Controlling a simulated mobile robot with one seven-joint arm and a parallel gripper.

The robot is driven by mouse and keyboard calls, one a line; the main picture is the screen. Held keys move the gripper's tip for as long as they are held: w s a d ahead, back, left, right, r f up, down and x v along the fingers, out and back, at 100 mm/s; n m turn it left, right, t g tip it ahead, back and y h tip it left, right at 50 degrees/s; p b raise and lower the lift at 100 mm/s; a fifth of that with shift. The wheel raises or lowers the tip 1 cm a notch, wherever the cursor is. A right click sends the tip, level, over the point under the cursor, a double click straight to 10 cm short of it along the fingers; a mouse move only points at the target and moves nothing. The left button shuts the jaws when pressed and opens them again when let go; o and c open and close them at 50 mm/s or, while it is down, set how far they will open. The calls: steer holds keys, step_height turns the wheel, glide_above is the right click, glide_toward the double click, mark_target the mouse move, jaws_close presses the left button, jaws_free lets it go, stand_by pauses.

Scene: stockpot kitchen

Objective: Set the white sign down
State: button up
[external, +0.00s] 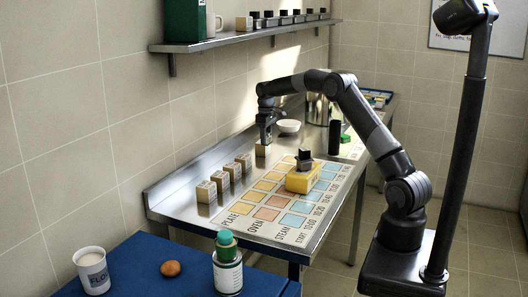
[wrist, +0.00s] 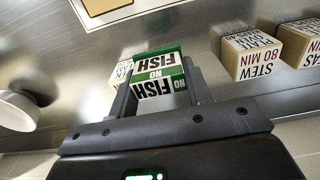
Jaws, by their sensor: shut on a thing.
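The white sign (wrist: 157,84) has green bands and the words NO FISH. In the wrist view it sits between the fingers of my gripper (wrist: 160,92), which is shut on it. In the external view my gripper (external: 266,139) is low over the back of the steel counter (external: 178,188), near the wall. The sign cannot be made out clearly there. A pale block (external: 261,150) shows just below the fingers. I cannot tell whether the sign touches the counter.
Several labelled wooden blocks (external: 220,182) stand in a row along the wall; a STEW block (wrist: 252,55) is right of my gripper in the wrist view. A white bowl (external: 289,126) is nearby. A yellow box (external: 300,181) stands on the coloured chart (external: 247,222). A shelf (external: 230,38) hangs above.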

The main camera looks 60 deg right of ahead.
steer(key=w+a+f, duration=0.2)
steer(key=w, duration=0.1)
steer(key=w+a+f, duration=0.1)
steer(key=w, duration=0.1)
steer(key=shift+a+f, duration=0.4)
steer(key=shift+f, duration=1.95)
steer(key=shift+f, duration=0.15)
steer(key=o, duration=1)
